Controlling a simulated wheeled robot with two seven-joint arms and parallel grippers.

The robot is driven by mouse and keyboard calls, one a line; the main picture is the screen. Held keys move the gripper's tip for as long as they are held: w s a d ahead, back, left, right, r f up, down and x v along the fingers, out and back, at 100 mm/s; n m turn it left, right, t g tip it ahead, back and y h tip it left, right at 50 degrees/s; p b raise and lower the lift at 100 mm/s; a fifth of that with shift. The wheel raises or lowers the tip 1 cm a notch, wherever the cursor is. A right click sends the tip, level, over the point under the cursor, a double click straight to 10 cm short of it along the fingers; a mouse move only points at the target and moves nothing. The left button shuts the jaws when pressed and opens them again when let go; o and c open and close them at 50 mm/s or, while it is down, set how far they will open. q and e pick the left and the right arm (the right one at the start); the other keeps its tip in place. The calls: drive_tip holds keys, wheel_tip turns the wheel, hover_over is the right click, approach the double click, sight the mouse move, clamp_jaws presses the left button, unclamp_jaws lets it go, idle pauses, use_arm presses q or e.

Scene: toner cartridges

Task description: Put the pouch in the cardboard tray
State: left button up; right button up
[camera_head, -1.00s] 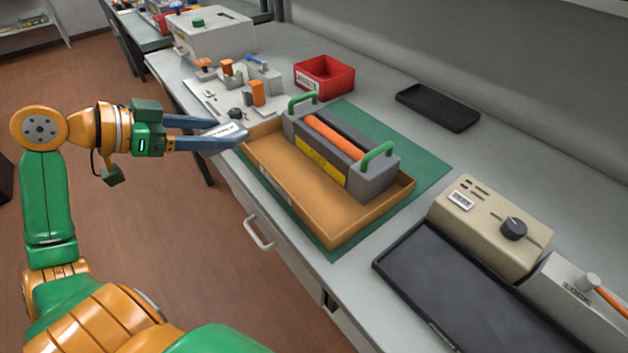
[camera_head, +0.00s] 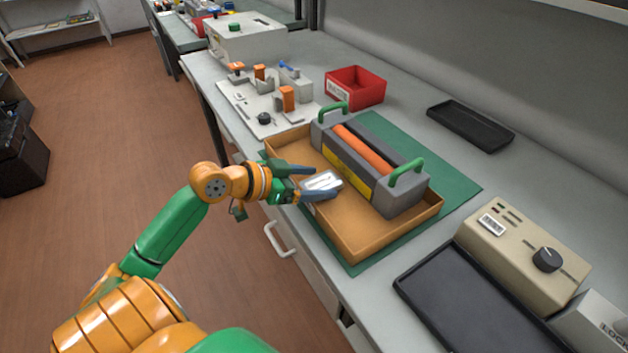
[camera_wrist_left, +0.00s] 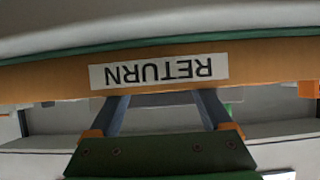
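The pouch (camera_head: 321,182) is small and silvery white. In the head view it is between the fingertips of my left gripper (camera_head: 323,182), which is shut on it. Pouch and fingertips are over the front left part of the cardboard tray (camera_head: 368,240), beside the grey cartridge. The head view does not make clear whether the pouch touches the tray floor. In the left wrist view the tray wall with an upside-down RETURN label (camera_wrist_left: 160,71) hides the fingertips and the pouch. My right gripper is in neither view.
A grey toner cartridge (camera_head: 400,203) with green handles fills the back of the tray. The tray is on a green mat (camera_head: 455,190). A red bin (camera_head: 356,92), a black tray (camera_head: 470,126) and a beige box (camera_head: 520,250) stand around. The front strip of tray floor is bare.

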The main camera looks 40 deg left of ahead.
use_arm(q)
drive_tip(key=shift+o, duration=0.4)
drive_tip(key=v, duration=1.2)
drive_tip(key=shift+p, duration=0.4)
drive_tip(key=shift+s, duration=0.1)
